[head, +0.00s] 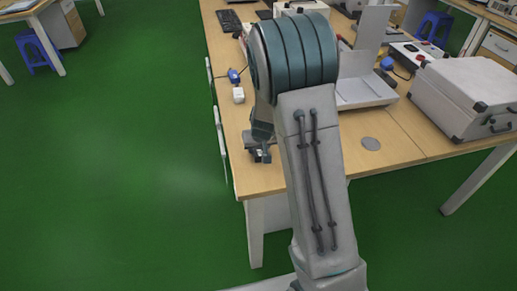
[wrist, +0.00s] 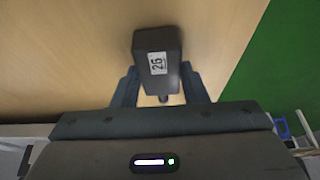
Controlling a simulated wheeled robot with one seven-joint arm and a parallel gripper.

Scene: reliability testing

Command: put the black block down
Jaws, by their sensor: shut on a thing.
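The block is hard to make out there, as the hand is small and partly behind my arm. I cannot tell whether the block touches the tabletop.
A large grey case (head: 465,95) stands on the right of the table. A white stand (head: 365,75) is behind my arm. A small white item (head: 238,95) and a blue item (head: 233,76) lie near the left edge. Green floor lies beyond that edge.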

